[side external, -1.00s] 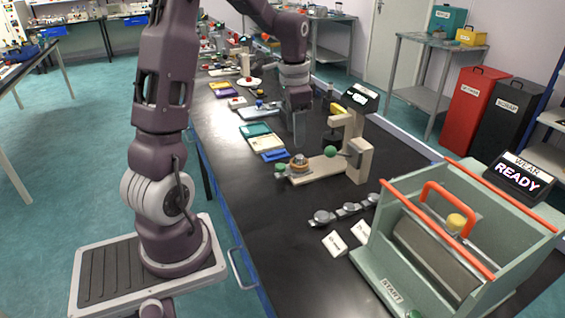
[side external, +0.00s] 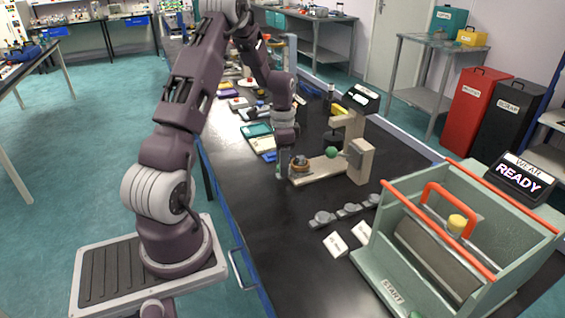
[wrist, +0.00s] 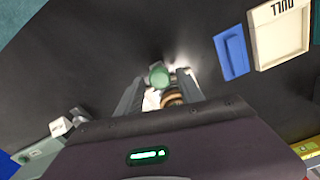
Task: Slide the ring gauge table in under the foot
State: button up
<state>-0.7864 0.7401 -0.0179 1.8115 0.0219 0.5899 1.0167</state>
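The ring gauge (side external: 357,140) is a beige stand with a dark display on top and a green ball knob (side external: 331,152) at its arm. Its low sliding table (side external: 322,172) carries a brown-orange ring (side external: 300,163) at the left end, out to the left of the upright. My gripper (side external: 280,172) points down at the table's left end and hides the small knob there. In the wrist view, my gripper (wrist: 158,82) has its fingers apart, with a green knob (wrist: 159,76) between them and the ring (wrist: 172,98) close by. Contact with the knob cannot be told.
Several grey clamp-like parts (side external: 347,210) and white cards (side external: 335,244) lie in front. A green wear machine (side external: 400,285) with orange bars stands at the right. A blue block (wrist: 233,53) and a cream tray (wrist: 279,35) lie beside my gripper.

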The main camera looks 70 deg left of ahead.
grip_shut()
dwell(1.2)
